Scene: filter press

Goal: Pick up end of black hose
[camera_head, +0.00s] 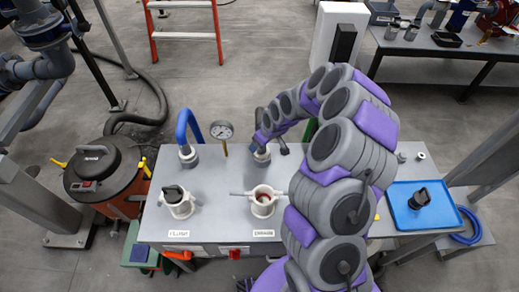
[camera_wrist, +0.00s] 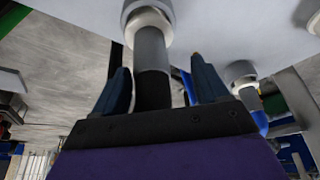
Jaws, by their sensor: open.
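In the wrist view, a black hose end (camera_wrist: 152,85) stands between the two fingers of my gripper (camera_wrist: 162,88). A grey collar (camera_wrist: 150,45) joins it to a pale round fitting on the table. The fingers are apart, one on each side of the hose, and I see a gap beside it. In the head view, my gripper (camera_head: 270,132) is low over the back of the table, just above a grey fitting (camera_head: 261,156). The arm hides much of the hose there.
A blue hose (camera_head: 187,125) and a gauge (camera_head: 221,131) stand left of my gripper on the grey table (camera_head: 220,218). A blue tray (camera_head: 445,213) is at right. A vacuum (camera_head: 100,170) with a black floor hose stands at left.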

